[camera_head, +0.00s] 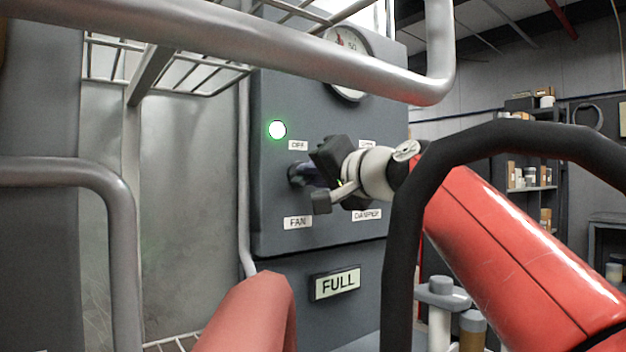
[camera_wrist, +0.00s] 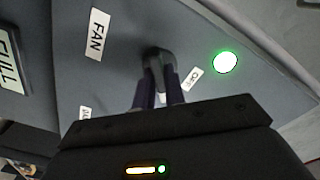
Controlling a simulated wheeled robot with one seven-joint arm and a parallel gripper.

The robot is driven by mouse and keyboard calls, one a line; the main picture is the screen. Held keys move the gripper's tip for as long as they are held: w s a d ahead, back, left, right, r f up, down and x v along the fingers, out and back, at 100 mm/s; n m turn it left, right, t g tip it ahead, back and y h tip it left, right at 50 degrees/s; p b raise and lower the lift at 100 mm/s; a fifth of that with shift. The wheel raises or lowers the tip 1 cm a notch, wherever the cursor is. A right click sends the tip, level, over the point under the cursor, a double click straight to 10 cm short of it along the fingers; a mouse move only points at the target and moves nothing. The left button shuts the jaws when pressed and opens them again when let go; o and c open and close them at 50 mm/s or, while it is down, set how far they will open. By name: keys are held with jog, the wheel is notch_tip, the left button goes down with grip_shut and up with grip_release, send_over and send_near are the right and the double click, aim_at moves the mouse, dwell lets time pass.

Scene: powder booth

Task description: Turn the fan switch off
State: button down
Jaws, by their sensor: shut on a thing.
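The fan switch (camera_head: 293,174) is a dark knob on the grey control panel, between the OFF label (camera_head: 298,145) above and the FAN label (camera_head: 298,222) below. My gripper (camera_head: 310,175) reaches it from the right and is shut on it. In the wrist view the switch (camera_wrist: 153,54) shows between the tips of my gripper (camera_wrist: 160,75), which hide part of it. The way the knob points is hard to tell. A round green light (camera_head: 277,129) glows above left of the switch. It is also lit in the wrist view (camera_wrist: 225,62).
A second label, DAMPER (camera_head: 367,214), sits to the right, its control hidden behind my gripper. A round gauge (camera_head: 347,62) is above and a FULL sign (camera_head: 337,284) below. Grey metal bars (camera_head: 240,45) cross the near foreground, above and left of my arm.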

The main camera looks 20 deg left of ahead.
jog(key=n+b, duration=0.1)
jog(key=n, duration=0.4)
jog(key=shift+f+n, duration=0.15)
jog(key=shift+n, duration=0.15)
jog(key=shift+n+b, duration=0.4)
jog(key=shift+n, duration=1.8)
jog(key=c, duration=1.5)
grip_release()
jog(key=shift+o, duration=0.2)
